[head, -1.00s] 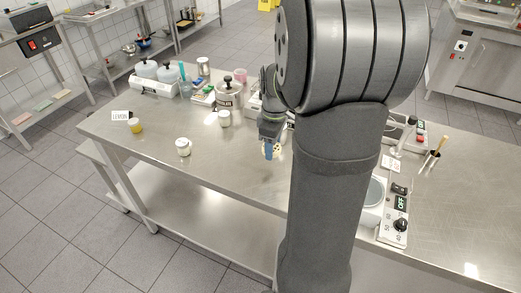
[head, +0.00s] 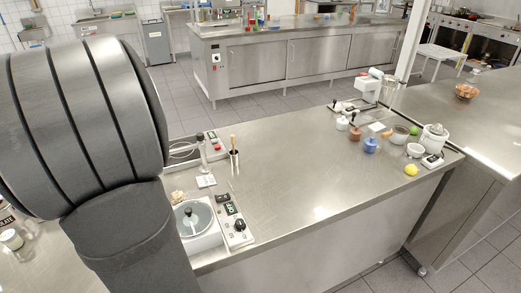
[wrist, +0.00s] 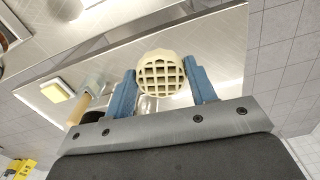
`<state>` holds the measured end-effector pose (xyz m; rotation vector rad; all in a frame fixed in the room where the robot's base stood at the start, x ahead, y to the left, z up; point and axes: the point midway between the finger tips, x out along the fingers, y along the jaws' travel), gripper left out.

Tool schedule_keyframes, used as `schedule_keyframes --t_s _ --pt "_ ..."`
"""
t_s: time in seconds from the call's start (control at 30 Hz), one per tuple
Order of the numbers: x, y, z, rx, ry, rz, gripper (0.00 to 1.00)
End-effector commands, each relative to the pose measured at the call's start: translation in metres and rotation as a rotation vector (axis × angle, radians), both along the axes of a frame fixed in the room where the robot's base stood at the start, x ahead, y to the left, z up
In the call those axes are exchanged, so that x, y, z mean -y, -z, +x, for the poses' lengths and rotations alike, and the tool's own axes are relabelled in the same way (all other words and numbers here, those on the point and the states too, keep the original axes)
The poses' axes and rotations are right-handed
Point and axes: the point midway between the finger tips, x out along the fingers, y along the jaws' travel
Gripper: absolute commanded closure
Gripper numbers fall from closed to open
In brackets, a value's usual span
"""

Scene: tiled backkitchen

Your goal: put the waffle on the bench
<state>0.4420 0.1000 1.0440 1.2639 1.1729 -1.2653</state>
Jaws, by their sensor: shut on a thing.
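The waffle (wrist: 161,75) is a round, pale cream disc with a square grid, seen in the wrist view. My gripper (wrist: 161,80) is shut on it, with one blue finger at each side. In the head view my arm fills the left side and my gripper cannot be made out. The steel bench (head: 285,165) runs across the middle of the head view, with a wide bare top.
A white device with a round bowl (head: 197,222) and control panel (head: 237,224) stands at the bench's near left. A dark holder with a wooden-handled tool (head: 234,155) is behind it. Jars, bowls and a yellow lemon (head: 411,170) cluster at the right. Mid-bench is clear.

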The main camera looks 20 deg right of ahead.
Motion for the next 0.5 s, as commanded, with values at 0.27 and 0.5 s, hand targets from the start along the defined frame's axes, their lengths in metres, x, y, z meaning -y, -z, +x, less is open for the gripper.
schedule_keyframes --t_s 0.27,0.5 --pt "0.100 -0.002 0.034 0.001 0.234 0.000 0.72" --pt "0.191 -0.003 0.043 0.001 0.428 0.000 0.72"
